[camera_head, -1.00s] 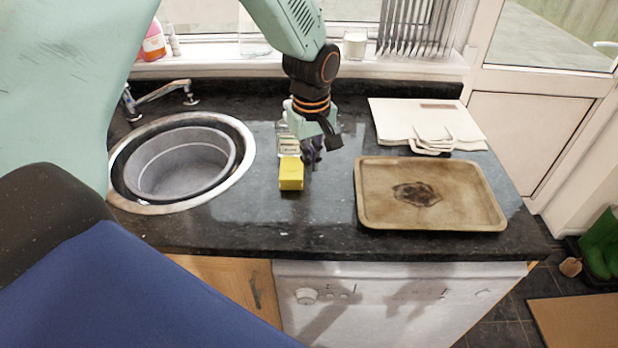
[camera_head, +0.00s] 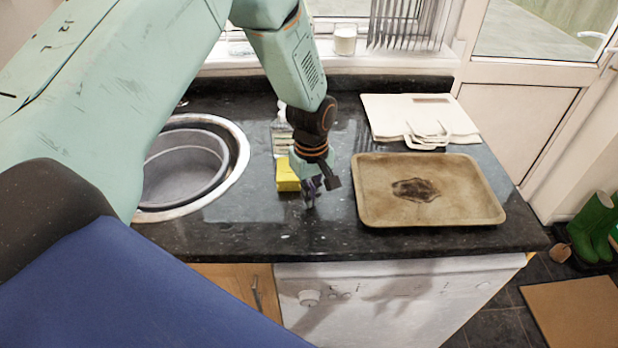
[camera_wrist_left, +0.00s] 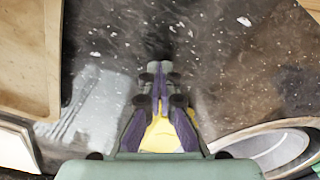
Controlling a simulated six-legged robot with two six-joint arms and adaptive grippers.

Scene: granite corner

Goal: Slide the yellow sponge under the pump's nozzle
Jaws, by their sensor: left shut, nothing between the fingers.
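The yellow sponge (camera_head: 286,178) lies on the dark counter between sink and tray, just in front of the clear pump bottle (camera_head: 281,136). The gripper partly covers the bottle and the sponge's right side; I cannot make out the nozzle's exact position. My left gripper (camera_head: 310,203) is shut and empty, pointing down, its tips to the right and slightly in front of the sponge. In the left wrist view the shut fingers (camera_wrist_left: 160,70) show with the sponge (camera_wrist_left: 160,136) behind them; I cannot tell if they touch it. My right gripper is not in view.
The round sink (camera_head: 240,165) is to the left. The counter in front of the sponge is clear up to its front edge. A glass (camera_head: 345,40) stands on the sill.

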